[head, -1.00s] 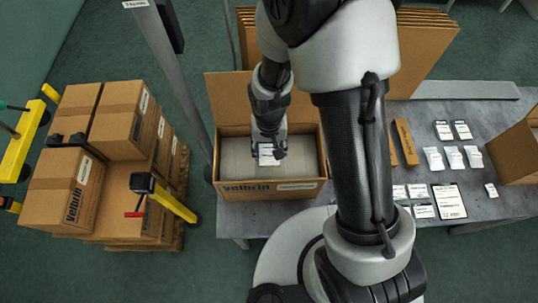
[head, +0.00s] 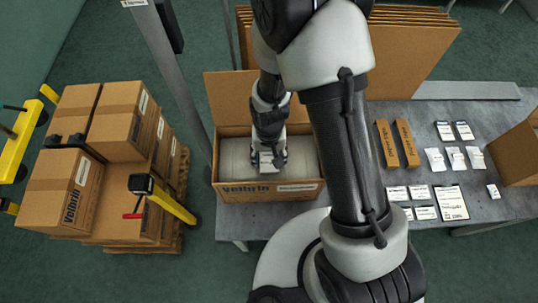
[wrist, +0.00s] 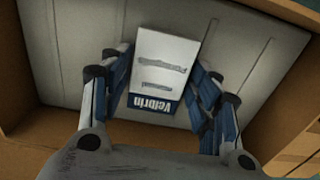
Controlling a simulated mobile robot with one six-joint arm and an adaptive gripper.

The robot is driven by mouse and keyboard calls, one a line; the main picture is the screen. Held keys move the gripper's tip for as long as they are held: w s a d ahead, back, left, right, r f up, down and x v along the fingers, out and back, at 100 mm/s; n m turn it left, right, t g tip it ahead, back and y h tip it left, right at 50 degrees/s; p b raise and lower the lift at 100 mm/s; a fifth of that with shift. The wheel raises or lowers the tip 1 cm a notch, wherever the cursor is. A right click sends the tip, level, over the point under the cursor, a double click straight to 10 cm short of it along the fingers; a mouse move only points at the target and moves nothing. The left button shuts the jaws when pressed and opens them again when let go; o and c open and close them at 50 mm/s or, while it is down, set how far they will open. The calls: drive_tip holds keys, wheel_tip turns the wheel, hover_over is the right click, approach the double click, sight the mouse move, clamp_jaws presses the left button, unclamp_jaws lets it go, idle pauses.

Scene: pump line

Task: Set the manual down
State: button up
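The manual (wrist: 163,68) is a small white booklet with a blue "Velbrin" band. It lies face up on the flat grey top layer (wrist: 85,50) inside an open carton. In the head view the manual (head: 266,161) shows between my fingers, near the middle of the carton (head: 232,191). My gripper (wrist: 160,62) points down into the carton, one blue-padded finger on each side of the manual. The fingers look spread, with a gap beside the manual's lower right edge. Any contact at the fingertips is hard to make out.
The grey table (head: 440,100) right of my arm holds two narrow brown boxes (head: 396,145), several white packets and cards, and a clipboard (head: 451,203). An open carton (head: 518,150) stands at the right edge. Stacked cartons (head: 110,150) on a pallet stand left. A grey post (head: 175,80) rises beside the table.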

drive_tip(key=shift+o, duration=1.1)
wheel_tip(320, 180, up, 12)
drive_tip(key=p, duration=0.2)
drive_tip(key=shift+r, duration=0.25)
wheel_tip(320, 180, up, 6)
hover_over(269, 159)
drive_tip(key=d, duration=0.2)
drive_tip(key=s+d+r+t, duration=0.2)
drive_tip(key=s+d+r, duration=0.1)
drive_tip(key=r, duration=0.4)
drive_tip(key=s+d+r+t, duration=0.1)
drive_tip(key=s+d+r, duration=0.2)
drive_tip(key=r, duration=0.3)
drive_tip(key=s+d+r+t, duration=0.1)
drive_tip(key=s+d+r, duration=0.2)
drive_tip(key=s+r, duration=0.2)
drive_tip(key=shift+s+t, duration=0.3)
drive_tip(key=shift+s, duration=0.85)
